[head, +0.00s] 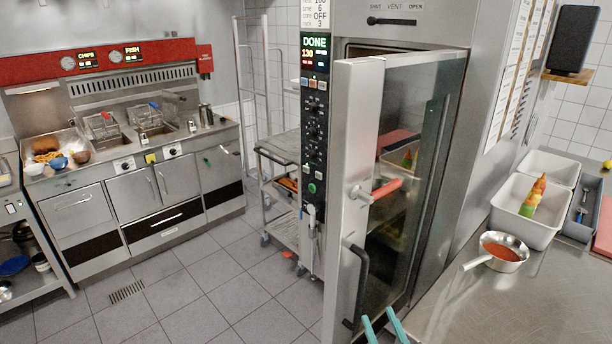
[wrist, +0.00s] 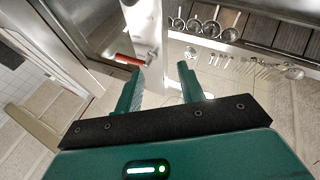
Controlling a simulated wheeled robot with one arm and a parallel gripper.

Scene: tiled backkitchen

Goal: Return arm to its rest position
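My gripper (head: 385,328) shows at the bottom edge of the head view, with two teal fingertips apart in front of the oven door's lower part. In the wrist view my gripper (wrist: 158,90) is open and nothing is between its fingers. The oven door (head: 352,200) stands partly open. It has a red-handled lever (head: 385,188), which also shows in the wrist view (wrist: 130,60), and a black handle (head: 358,285). Whether my fingers touch the door cannot be told. Most of my arm is out of view.
At right a steel counter (head: 450,310) holds a saucepan (head: 503,250) with red sauce and white containers (head: 520,222). Fryers (head: 150,195) line the left wall. The tiled floor (head: 200,300) between is clear.

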